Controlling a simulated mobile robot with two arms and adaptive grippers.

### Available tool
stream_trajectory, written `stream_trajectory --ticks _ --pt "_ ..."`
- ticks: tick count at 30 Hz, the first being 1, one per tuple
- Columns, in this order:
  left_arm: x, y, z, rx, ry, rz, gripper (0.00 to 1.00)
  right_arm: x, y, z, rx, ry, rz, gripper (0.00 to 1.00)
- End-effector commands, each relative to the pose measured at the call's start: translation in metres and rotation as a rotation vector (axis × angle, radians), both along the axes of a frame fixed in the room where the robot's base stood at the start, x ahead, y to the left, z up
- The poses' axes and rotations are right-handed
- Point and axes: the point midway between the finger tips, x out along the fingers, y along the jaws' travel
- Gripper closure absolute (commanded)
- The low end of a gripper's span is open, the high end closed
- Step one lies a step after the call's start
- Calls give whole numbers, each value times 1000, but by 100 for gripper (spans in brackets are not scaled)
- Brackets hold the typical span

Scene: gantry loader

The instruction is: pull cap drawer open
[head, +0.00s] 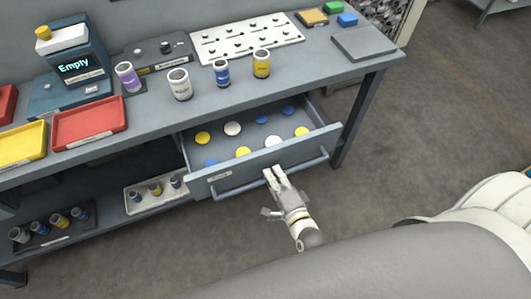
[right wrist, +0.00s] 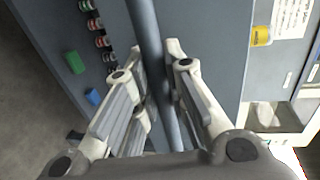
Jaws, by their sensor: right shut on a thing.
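The cap drawer (head: 222,178) is pulled out from under the bench top, and its inside shows from above. Several yellow, white and blue caps lie in it. A long bar handle (head: 242,188) runs along its front; the bar also shows in the right wrist view (right wrist: 152,40). My right gripper (head: 274,174) is at the middle of the bar. In the right wrist view its fingers (right wrist: 158,50) are on either side of the bar and shut on it. My left gripper is not in view.
The bench top (head: 335,75) holds jars, a perforated white plate (head: 245,38), red (head: 88,122) and yellow trays, and a device reading "Empty" (head: 75,66). A lower shelf left of the drawer carries trays of small jars. Floor (head: 400,150) right of the drawer is clear.

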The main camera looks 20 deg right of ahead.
Motion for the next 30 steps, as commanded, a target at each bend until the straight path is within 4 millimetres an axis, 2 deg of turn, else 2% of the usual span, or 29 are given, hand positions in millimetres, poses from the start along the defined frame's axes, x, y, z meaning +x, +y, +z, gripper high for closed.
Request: stream_trajectory --ticks 1,3,10,16,26,27,30 --pt "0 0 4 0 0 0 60 -12 0 0 -2 6 2 100" --pt "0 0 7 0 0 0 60 -25 -1 0 -3 5 3 100" --pt "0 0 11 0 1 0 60 -52 -2 0 -2 3 2 100" --pt "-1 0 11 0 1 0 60 -61 -2 0 -1 1 1 100" --pt "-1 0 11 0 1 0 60 -62 -1 -1 0 1 1 100" --pt "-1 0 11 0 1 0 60 -62 -1 -1 0 1 1 86" --pt "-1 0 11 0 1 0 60 -61 -2 -1 0 0 1 73"
